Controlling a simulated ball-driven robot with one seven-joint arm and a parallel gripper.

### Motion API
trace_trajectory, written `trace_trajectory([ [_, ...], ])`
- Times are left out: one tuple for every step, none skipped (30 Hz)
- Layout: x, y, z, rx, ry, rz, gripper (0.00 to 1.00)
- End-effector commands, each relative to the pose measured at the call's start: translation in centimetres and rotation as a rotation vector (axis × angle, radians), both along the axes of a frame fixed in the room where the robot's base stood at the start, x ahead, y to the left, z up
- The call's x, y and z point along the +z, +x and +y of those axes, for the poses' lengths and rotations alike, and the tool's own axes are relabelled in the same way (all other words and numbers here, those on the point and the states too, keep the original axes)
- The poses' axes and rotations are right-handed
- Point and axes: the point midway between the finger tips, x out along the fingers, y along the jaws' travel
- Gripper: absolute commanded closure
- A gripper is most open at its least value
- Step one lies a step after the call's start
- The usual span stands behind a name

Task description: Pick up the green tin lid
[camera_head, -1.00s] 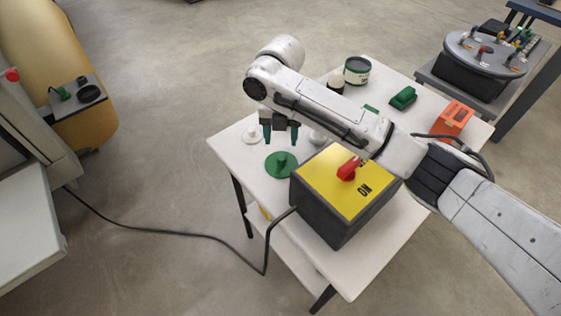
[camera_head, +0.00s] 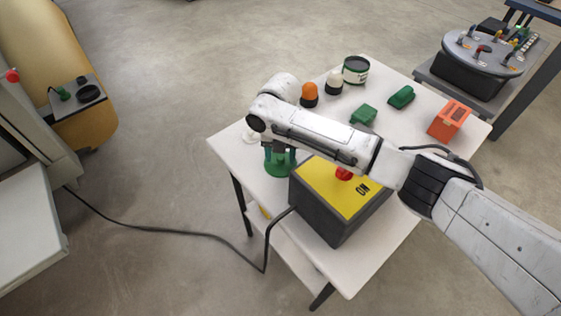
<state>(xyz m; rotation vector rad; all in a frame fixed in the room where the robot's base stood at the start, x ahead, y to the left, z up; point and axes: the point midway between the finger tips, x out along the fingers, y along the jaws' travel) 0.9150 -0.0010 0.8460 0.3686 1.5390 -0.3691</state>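The green tin lid (camera_head: 280,171) is a flat green disc with a small knob, seen near the left part of the white table in the head view. My gripper (camera_head: 280,160) is lowered over the lid, with its teal fingers pointing down on either side of the knob. The fingers look apart. The knob is mostly hidden by the fingers and my arm, so contact cannot be told. The lid still lies on the table.
A dark box with a yellow top (camera_head: 338,190) and red switch stands close right of the lid. Behind my arm are an orange-topped item (camera_head: 309,92), a tin (camera_head: 355,70), green blocks (camera_head: 402,97) and an orange box (camera_head: 450,119).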

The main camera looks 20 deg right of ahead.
Motion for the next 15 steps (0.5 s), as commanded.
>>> trace_trajectory([
  [0.00,-0.01,0.00,0.000,0.000,0.000,0.49],
  [0.01,-0.01,0.00,0.000,0.000,0.000,0.52],
  [0.01,-0.01,0.00,0.000,0.000,0.000,0.55],
  [0.01,-0.01,0.00,0.000,0.000,0.000,0.58],
  [0.01,-0.01,0.00,0.000,0.000,0.000,0.61],
  [0.02,-0.01,0.00,0.000,0.000,0.000,0.65],
  [0.02,-0.01,0.00,0.000,0.000,0.001,0.68],
  [0.02,-0.01,0.00,0.000,0.000,0.001,0.71],
  [0.02,-0.01,0.00,0.000,0.000,0.001,0.75],
  [0.02,-0.01,0.00,0.000,0.000,0.001,0.77],
  [0.02,-0.01,0.00,0.000,0.000,0.001,0.80],
  [0.02,-0.01,0.00,0.000,0.000,0.001,0.84],
  [0.02,-0.01,0.00,0.000,0.000,0.001,0.87],
  [0.02,-0.01,0.00,0.000,0.000,0.001,0.90],
  [0.02,-0.01,0.00,0.000,0.000,0.001,0.94],
])
